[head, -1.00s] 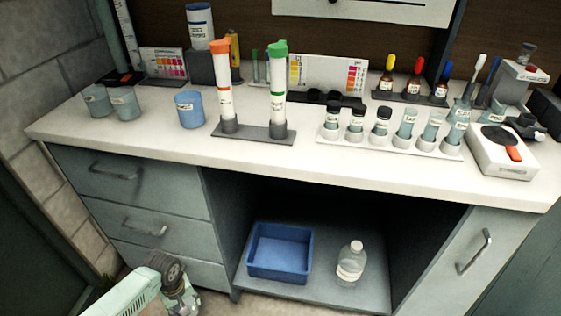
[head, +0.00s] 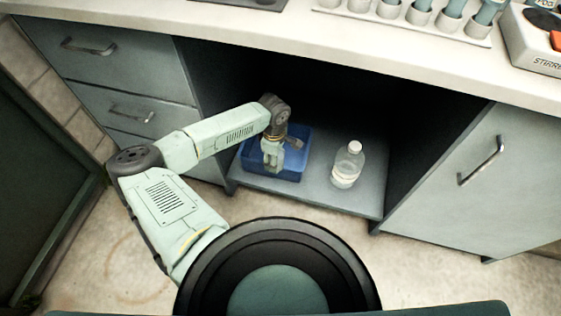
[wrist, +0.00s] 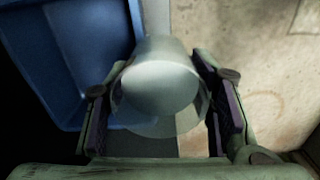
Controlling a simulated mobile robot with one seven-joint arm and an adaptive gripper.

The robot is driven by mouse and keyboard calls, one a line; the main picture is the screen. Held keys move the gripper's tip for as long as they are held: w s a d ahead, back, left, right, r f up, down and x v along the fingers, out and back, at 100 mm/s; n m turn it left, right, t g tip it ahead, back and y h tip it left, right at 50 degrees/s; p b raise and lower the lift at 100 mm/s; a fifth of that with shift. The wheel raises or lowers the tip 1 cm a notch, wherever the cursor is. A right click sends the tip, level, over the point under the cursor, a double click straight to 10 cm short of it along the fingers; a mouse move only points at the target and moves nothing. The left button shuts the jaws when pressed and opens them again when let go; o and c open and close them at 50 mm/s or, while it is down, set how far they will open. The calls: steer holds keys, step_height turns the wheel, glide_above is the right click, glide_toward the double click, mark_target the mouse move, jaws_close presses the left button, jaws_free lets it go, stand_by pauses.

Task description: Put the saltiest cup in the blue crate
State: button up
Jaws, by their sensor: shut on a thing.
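The blue crate (head: 303,158) sits on the low shelf of the open cabinet, partly hidden behind my arm in the head view. In the wrist view, part of the crate (wrist: 70,50) fills the upper left. My gripper (wrist: 165,100) is shut on a pale, see-through cup (wrist: 158,75), with one finger on each side. In the head view my gripper (head: 272,160) overlaps the front part of the crate, and the cup cannot be made out there. In the wrist view the cup is just right of the crate's edge. No label on it is readable.
A clear bottle with a white cap (head: 347,165) stands on the shelf right of the crate. The countertop (head: 230,32) overhangs the opening. Drawers (head: 110,75) are to the left and a cabinet door (head: 460,180) to the right. The floor in front is clear.

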steer(key=w+d+f+m+b, duration=0.1)
steer(key=w+f+m+b, duration=0.3)
steer(key=m+b, duration=0.9)
steer(key=w+d+f+m+b, duration=0.2)
steer(key=w+m+b, duration=0.5)
steer(key=m, duration=1.1)
steer(key=shift+n, duration=0.4)
steer(key=f+b, duration=0.1)
steer(key=f, duration=0.2)
steer(key=s+f+b, duration=0.1)
steer(key=f, duration=0.2)
steer(key=f+b, duration=0.2)
steer(key=f, duration=0.1)
steer(key=shift+s+a+f, duration=0.1)
steer(key=shift+s+f, duration=0.1)
steer(key=shift+s, duration=0.1)
steer(key=shift+f, duration=0.1)
steer(key=o, duration=1.4)
